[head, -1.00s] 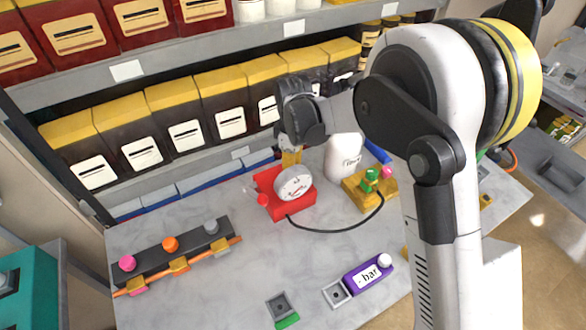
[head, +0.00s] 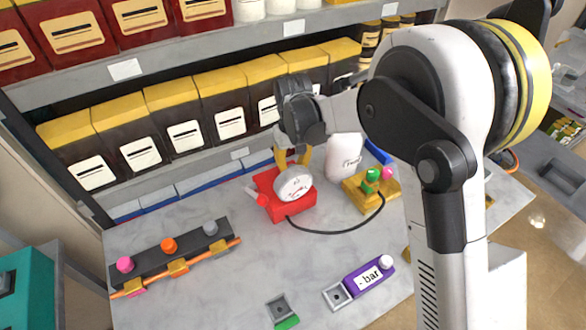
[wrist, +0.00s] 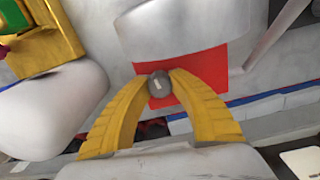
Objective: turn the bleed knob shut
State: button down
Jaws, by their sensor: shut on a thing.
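The red gauge block (head: 300,206) with a round white dial (head: 294,187) stands on the grey worktop. In the wrist view, a small round grey knob with a pale mark (wrist: 160,84) sits at the red block (wrist: 205,70). I take it as the bleed knob; in the head view it is hidden behind the dial. My gripper (head: 293,165) reaches down behind the dial. In the wrist view its yellow fingertips (wrist: 160,82) are shut on the knob from both sides.
A white jug (head: 344,157) stands close right of my gripper. A yellow block with green and pink knobs (head: 372,188) joins the red block by a black hose (head: 330,231). A shelf of dark bins (head: 195,115) is behind.

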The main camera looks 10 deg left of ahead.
aim_at(293, 167)
jog(key=shift+m, duration=0.9)
jog(key=c, duration=1.1)
grip_release()
jog(key=shift+c, duration=0.2)
notch_tip(293, 167, up, 12)
